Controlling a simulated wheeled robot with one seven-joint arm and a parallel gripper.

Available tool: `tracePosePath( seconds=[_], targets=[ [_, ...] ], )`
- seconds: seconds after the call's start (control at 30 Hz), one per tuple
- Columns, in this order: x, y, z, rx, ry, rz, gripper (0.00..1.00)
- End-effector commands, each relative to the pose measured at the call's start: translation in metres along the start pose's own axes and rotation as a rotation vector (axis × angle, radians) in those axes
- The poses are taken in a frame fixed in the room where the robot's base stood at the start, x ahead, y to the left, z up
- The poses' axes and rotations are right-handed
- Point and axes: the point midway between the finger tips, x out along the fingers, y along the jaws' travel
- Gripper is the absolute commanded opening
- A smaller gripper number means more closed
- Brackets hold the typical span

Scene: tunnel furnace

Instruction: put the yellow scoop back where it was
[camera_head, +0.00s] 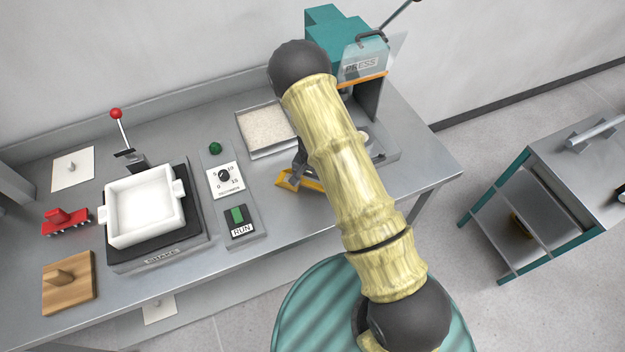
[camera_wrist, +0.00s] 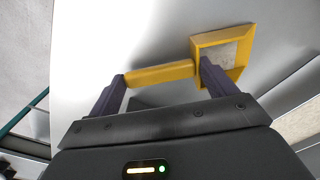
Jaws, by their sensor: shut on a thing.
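The yellow scoop (camera_head: 286,183) shows in the head view just left of my arm, over the bench right of the control panels. In the wrist view the scoop (camera_wrist: 160,75) spans between the fingers of my gripper (camera_wrist: 160,84), its handle at the left and its square head at the right. My gripper is shut on the scoop. The scoop head shows a pale, speckled inside; I cannot tell whether that is material in it. My arm hides most of the gripper in the head view. I cannot tell whether the scoop touches the bench.
A tray of pale grains (camera_head: 266,131) lies behind the scoop. The teal press (camera_head: 335,35) stands at the back right. A RUN switch (camera_head: 239,222), a dial panel (camera_head: 224,177) and a white square mould (camera_head: 146,207) are to the left. Bare bench lies in front of the scoop.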

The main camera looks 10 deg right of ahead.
Motion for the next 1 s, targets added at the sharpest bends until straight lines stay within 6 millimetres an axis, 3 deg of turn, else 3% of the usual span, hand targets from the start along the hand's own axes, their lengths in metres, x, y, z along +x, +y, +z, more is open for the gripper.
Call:
tracePosePath(
  seconds=[0.27,0.3,0.37,0.77,1.0],
  targets=[
    [0.004,0.0,0.0,0.0,0.0,0.0,0.61],
    [0.003,0.0,0.0,0.0,0.0,0.0,0.92],
    [0.002,0.0,0.0,0.0,0.0,0.0,1.0],
    [-0.005,-0.001,0.0,-0.002,0.001,-0.001,1.0],
    [-0.037,-0.002,-0.001,-0.003,0.004,-0.003,1.0]
  ],
)
